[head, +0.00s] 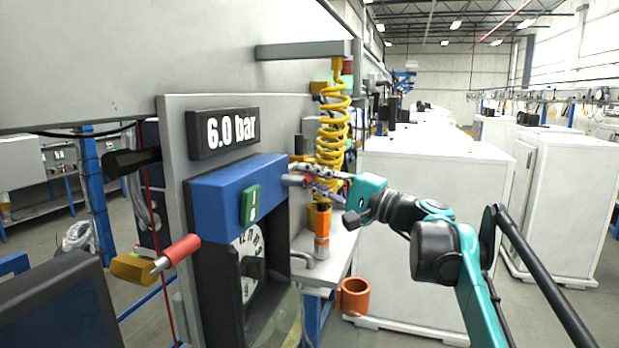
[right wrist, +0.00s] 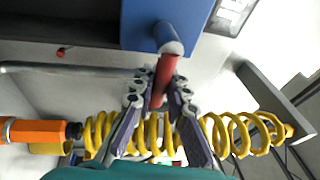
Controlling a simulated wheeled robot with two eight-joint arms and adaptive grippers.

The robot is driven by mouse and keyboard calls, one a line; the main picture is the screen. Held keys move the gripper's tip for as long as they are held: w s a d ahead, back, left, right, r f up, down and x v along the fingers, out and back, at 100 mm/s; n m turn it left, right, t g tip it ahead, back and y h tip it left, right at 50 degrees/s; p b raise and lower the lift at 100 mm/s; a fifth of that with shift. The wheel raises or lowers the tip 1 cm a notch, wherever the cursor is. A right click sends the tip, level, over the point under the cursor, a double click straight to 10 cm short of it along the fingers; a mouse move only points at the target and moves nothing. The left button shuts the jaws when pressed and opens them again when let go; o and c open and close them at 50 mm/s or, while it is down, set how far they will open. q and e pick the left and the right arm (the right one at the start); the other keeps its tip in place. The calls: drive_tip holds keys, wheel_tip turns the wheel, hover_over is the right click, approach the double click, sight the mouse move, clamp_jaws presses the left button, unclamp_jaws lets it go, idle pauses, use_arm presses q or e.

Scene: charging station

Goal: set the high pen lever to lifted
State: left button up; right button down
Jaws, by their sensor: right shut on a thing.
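A lever with a red handle (right wrist: 158,90) sticks out from a grey pivot on the side of the blue recorder housing (head: 228,196). In the right wrist view the handle lies between the fingers of my right gripper (right wrist: 156,98), which is shut on it. In the head view my right gripper (head: 312,178) reaches in from the right to the housing's right side, and its fingers hide most of this lever. I cannot read any label on the lever. My left gripper is not in view.
A yellow coiled hose (head: 333,130) hangs close behind my right gripper. Another red handle (head: 182,252) on a brass valve is at the front left. An orange cup-like holder (head: 354,297) is below. White cabinets (head: 430,200) stand to the right.

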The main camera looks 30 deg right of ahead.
drive_tip(key=c, duration=1.5)
unclamp_jaws()
drive_tip(key=v, duration=1.2)
